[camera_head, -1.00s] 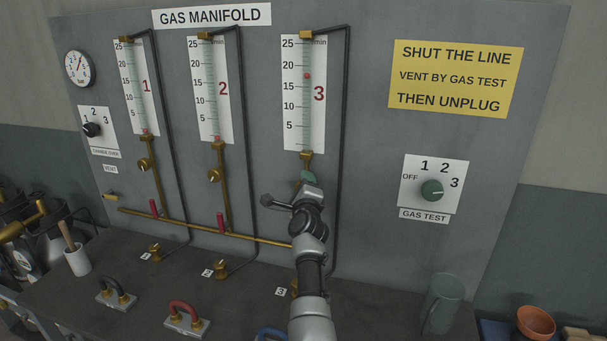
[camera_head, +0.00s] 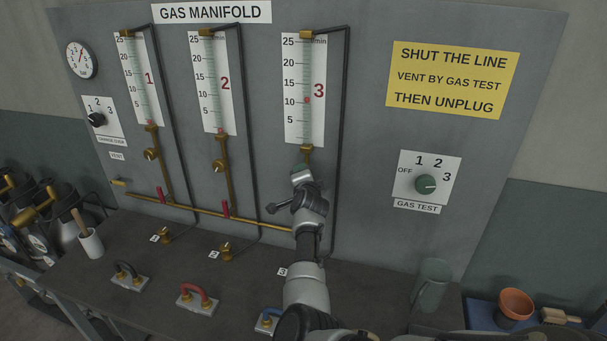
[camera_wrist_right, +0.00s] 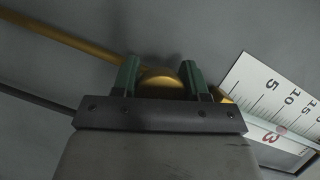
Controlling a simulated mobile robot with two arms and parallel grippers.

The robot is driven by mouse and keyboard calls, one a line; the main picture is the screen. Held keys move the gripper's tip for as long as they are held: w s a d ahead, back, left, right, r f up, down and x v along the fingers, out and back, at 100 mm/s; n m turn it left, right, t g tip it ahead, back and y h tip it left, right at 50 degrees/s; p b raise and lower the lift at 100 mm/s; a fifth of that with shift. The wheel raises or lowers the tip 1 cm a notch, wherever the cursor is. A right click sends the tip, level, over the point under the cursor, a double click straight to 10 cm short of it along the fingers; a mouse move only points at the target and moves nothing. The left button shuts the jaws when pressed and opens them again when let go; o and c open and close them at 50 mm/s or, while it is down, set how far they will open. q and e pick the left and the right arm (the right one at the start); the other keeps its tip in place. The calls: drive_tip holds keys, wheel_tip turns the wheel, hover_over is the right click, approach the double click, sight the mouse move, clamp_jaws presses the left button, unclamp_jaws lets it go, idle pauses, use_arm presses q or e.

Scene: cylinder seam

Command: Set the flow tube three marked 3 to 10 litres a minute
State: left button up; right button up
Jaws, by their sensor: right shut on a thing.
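Flow tube three (camera_head: 305,70) has a white scale with a red 3. Its red float (camera_head: 307,100) stands about level with the 10 mark. The tube also shows tilted in the right wrist view (camera_wrist_right: 275,115). My right gripper (camera_head: 300,170) is below this tube, at its valve. In the right wrist view its green-tipped fingers (camera_wrist_right: 160,78) are shut around the round brass knob (camera_wrist_right: 160,82). In the head view the gripper hides this knob. My left gripper is out of view.
Tubes one (camera_head: 141,80) and two (camera_head: 211,80) stand to the left, with floats near the bottom. The gas test knob (camera_head: 426,184) points towards 3. Coloured handles (camera_head: 197,300) sit on the bench.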

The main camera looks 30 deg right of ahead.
drive_tip(key=shift+n, duration=0.4)
drive_tip(key=o, duration=0.9)
